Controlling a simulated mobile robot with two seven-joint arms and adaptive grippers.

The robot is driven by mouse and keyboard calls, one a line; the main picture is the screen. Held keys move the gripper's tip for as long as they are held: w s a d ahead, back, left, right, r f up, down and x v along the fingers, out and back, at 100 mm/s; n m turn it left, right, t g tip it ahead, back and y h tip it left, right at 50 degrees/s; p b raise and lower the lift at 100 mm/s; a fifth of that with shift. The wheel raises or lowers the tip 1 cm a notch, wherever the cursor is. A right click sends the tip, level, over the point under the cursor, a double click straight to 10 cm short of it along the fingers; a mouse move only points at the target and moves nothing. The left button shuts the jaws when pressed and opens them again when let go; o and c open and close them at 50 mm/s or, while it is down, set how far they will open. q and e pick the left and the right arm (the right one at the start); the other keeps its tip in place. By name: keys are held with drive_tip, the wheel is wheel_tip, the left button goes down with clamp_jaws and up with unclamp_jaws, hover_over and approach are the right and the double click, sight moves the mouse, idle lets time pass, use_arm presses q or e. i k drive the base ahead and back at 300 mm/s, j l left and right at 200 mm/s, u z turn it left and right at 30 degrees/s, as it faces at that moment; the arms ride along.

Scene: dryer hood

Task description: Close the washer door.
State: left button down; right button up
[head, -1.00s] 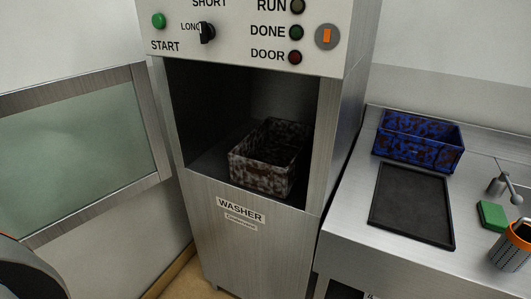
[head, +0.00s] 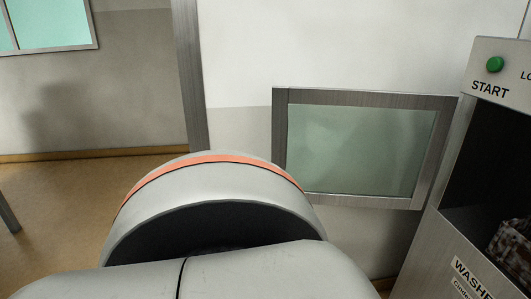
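The washer (head: 427,260) stands at the right edge of the head view, and its dark chamber opening is uncovered. The washer door (head: 360,148), a greenish glass pane in a grey metal frame, stands open to the left of the opening. A mottled grey-brown basket (head: 515,243) is partly visible inside the chamber, cut off by the picture edge. A large pale arm link of mine with an orange band fills the lower middle, in front of the door's lower left. Neither gripper is in view.
The green START button (head: 495,64) is on the panel above the opening. A pale wall (head: 245,60) is behind the door. Open tan floor (head: 60,215) lies at the left, with a window (head: 45,25) at the upper left.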

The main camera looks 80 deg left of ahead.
sight(445, 105)
drive_tip(key=k+u, duration=0.1)
drive_tip(key=u, duration=0.35)
drive_tip(key=k+u, duration=0.15)
drive_tip(key=u, duration=0.35)
